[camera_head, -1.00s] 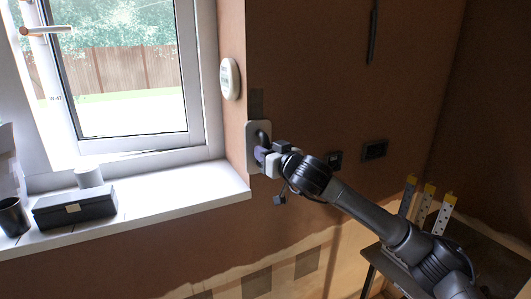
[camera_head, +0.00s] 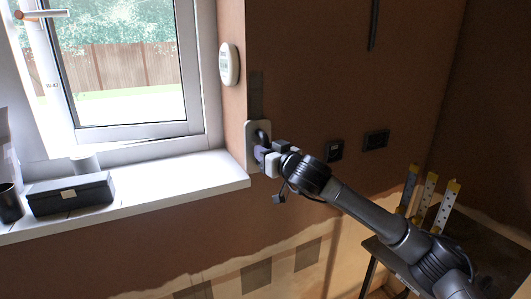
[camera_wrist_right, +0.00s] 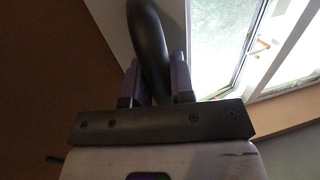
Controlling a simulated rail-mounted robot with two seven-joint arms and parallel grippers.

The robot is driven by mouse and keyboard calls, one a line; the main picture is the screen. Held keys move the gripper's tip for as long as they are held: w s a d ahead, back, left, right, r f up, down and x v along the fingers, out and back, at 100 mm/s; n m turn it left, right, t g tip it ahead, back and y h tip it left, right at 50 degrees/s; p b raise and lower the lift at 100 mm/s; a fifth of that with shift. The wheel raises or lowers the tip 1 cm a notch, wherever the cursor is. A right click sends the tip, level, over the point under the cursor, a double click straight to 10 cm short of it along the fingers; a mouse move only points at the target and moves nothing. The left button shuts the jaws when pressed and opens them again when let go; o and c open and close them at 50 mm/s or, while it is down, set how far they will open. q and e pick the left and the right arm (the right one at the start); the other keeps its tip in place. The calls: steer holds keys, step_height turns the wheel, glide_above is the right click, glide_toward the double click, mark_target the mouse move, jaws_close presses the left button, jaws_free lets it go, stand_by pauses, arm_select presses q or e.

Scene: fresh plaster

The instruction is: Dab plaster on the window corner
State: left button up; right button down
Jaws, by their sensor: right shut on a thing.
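The window corner is the plaster edge where the reveal meets the brown wall, right of the white window (camera_head: 200,70). My right gripper (camera_head: 264,153) is shut on the black handle (camera_head: 263,136) of a trowel. The trowel's pale plate (camera_head: 250,150) stands upright along this edge, apparently flat to the wall, just above the sill's right end. A narrow darker strip (camera_head: 256,95) runs up the wall from the plate's top. In the right wrist view the handle (camera_wrist_right: 149,40) passes between my gripper's fingers (camera_wrist_right: 158,78), and the plate (camera_wrist_right: 104,14) is behind it. My left gripper is out of view.
The white sill (camera_head: 160,188) carries a black box (camera_head: 70,194) and a dark cup (camera_head: 10,205). A dark table (camera_head: 470,236) with several yellow-tipped strips (camera_head: 446,205) stands lower right.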

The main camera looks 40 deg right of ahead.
steer(key=shift+s+b, duration=0.4)
steer(key=s+a+b, duration=0.2)
steer(key=s+b, duration=0.1)
steer(key=s, duration=0.5)
steer(key=shift+w, duration=0.1)
stand_by(0.4)
